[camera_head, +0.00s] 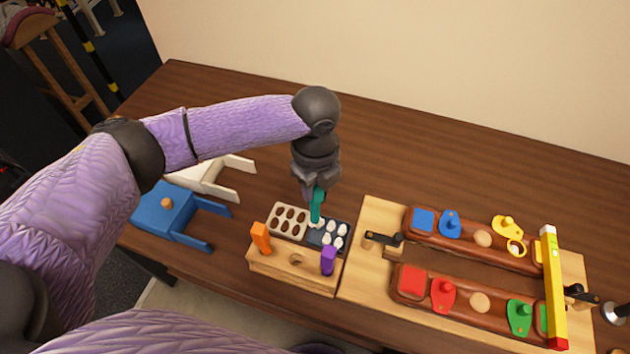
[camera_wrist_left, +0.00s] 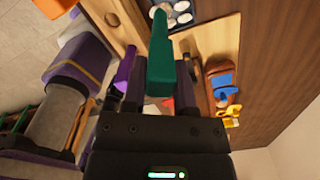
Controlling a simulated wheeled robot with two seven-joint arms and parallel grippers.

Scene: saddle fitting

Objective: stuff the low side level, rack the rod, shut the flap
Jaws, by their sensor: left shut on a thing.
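My left gripper (camera_head: 317,188) is shut on a teal rod (camera_head: 317,205), which points down at the dark tray (camera_head: 343,228) of white wads (camera_head: 331,238). I cannot tell whether its tip touches a wad. In the left wrist view the teal rod (camera_wrist_left: 160,60) stands between the fingers. The rack (camera_head: 296,272) holds an orange rod (camera_head: 261,238) and a purple rod (camera_head: 328,261), with an empty hole between. The yellow flap (camera_head: 507,225) sits beside a yellow-rimmed round opening (camera_head: 516,248). Blue (camera_head: 450,224), red (camera_head: 443,295) and green (camera_head: 519,318) flaps show no open hole. My right gripper is not in view.
A cream tray (camera_head: 289,221) with brown ovals adjoins the dark tray. A yellow bar (camera_head: 553,285) with a red end lies across both brown panels (camera_head: 470,242) on the wooden board (camera_head: 368,282). Blue (camera_head: 166,212) and white clamp-like things stand left. The back table is clear.

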